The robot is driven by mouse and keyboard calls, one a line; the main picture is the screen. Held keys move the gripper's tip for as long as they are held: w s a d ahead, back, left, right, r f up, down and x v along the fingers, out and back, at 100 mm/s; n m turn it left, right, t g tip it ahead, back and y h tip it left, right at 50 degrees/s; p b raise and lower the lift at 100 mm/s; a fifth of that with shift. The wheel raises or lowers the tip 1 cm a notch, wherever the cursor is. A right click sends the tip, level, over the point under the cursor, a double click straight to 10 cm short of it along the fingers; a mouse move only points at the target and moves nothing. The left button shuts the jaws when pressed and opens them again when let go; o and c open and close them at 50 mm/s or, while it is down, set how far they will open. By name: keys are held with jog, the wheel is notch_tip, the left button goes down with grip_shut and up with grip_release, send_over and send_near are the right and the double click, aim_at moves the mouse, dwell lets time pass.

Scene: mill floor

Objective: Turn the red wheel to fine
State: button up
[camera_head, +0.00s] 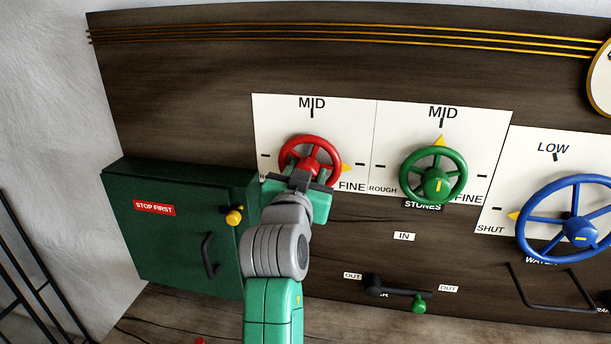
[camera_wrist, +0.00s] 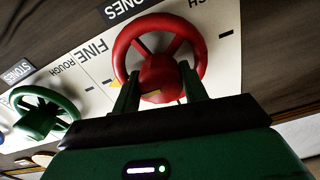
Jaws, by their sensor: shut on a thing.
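The red wheel (camera_head: 331,150) is mounted on a white dial plate marked ROUGH at the left, MID at the top and FINE (camera_head: 352,186) at the lower right. Its yellow pointer (camera_head: 347,168) sticks out to the right, close to the tick beside FINE. My gripper (camera_head: 301,178) is at the lower part of the wheel and hides part of it and most of the ROUGH label. In the wrist view the fingers (camera_wrist: 160,90) reach to the red wheel (camera_wrist: 196,40) on either side of its hub, shut on it. The exact contact is partly hidden.
The green wheel (camera_head: 461,171) is to the right with its pointer up at MID. Beyond it is the blue wheel (camera_head: 590,182). A dark green cabinet (camera_head: 170,245) with a yellow knob (camera_head: 234,217) juts out at the left. A lever (camera_head: 395,291) is at lower right.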

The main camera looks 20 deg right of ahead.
jog(key=o, duration=1)
jog(key=v, duration=0.8)
